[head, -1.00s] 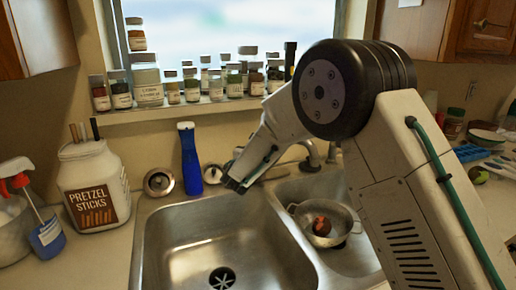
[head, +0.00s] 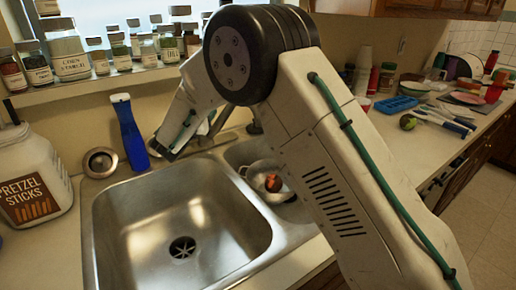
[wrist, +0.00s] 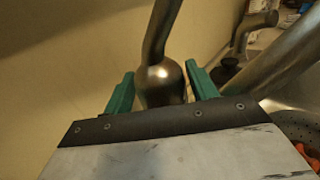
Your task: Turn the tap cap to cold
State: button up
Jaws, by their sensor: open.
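The tap cap (wrist: 162,84) is a rounded metal knob with a lever rising from it in the wrist view. My gripper (wrist: 161,92) is open, with one green finger on each side of the cap. I cannot tell whether either finger touches it. The tap spout (wrist: 290,55) runs off to the right in the wrist view. In the head view my gripper (head: 166,151) is at the back rim of the sink, and my arm hides most of the tap there.
A blue bottle (head: 130,135) stands just left of my gripper. A colander (head: 252,180) with a reddish item sits in the right basin. The left basin (head: 170,215) is empty. A pretzel jar (head: 30,180) stands at left; spice jars (head: 72,58) line the sill.

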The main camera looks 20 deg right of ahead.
jog(key=v, duration=0.7)
jog(key=s+d+f+m+g, duration=0.1)
jog(key=s+d+m+g, duration=0.1)
jog(key=s+d+f+m+g+h, duration=0.1)
jog(key=s+d+f+m, duration=0.1)
jog(key=s, duration=0.1)
jog(key=s+d+f+m+g+h, duration=0.1)
jog(key=s+d+m+g, duration=0.1)
jog(key=shift+s+d+f+m+g, duration=0.1)
jog(key=shift+s+f+m+g, duration=0.05)
jog(key=shift+f+m+g, duration=0.15)
jog(key=s+d+r+m+g, duration=0.2)
jog(key=s+d+m+g, duration=0.5)
jog(key=s+d+m, duration=0.2)
jog(key=shift+s+d+r+y, duration=0.4)
jog(key=shift+s+d, duration=0.95)
jog(key=shift+s, duration=0.75)
